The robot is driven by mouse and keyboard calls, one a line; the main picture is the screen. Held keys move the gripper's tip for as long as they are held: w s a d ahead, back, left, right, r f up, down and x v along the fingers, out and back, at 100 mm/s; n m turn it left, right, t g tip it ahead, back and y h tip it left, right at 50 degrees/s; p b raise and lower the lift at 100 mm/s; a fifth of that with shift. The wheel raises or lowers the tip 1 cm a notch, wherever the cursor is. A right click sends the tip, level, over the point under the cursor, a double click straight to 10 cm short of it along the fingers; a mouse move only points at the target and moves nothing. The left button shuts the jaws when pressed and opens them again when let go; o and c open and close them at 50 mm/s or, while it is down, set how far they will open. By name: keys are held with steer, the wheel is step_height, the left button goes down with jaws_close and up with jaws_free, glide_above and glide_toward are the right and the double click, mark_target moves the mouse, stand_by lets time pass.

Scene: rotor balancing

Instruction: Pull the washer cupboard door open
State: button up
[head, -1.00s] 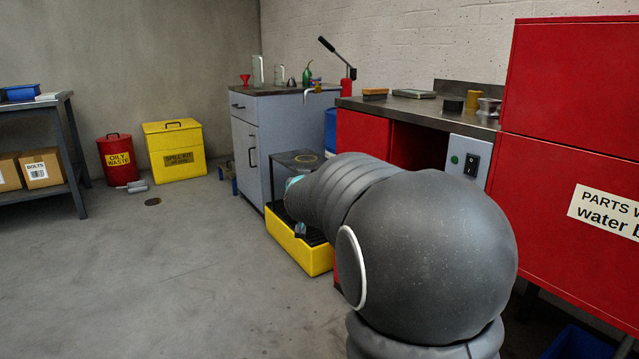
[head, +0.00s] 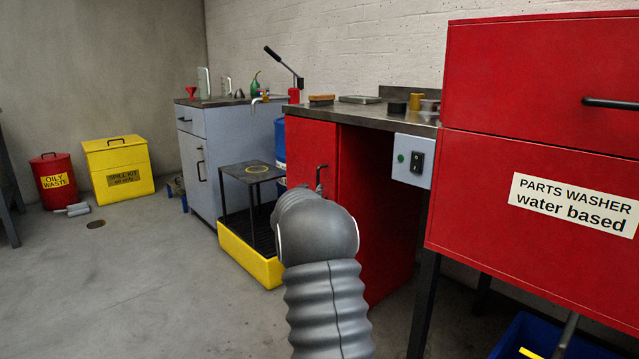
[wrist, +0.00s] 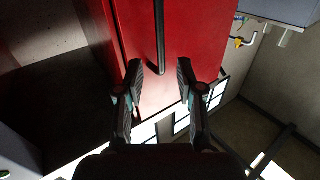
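The red cupboard door (head: 309,148) is under the steel-topped bench and looks shut. Its dark bar handle (head: 319,177) shows just above my arm in the head view. In the wrist view the red door (wrist: 200,40) fills the upper middle, with the black handle (wrist: 159,35) running down the picture. My gripper (wrist: 160,72) is open, one finger on each side of the handle's near end. I see no contact, and I cannot tell whether the handle is deep between the fingers.
The red parts washer (head: 540,165) stands close at right. A switch box (head: 411,162) hangs under the bench edge (head: 360,115). A yellow spill tray (head: 247,252) with a small dark table (head: 252,170) is left of the door.

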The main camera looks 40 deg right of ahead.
mark_target(318, 182)
steer(key=shift+x, duration=3.95)
jaws_close()
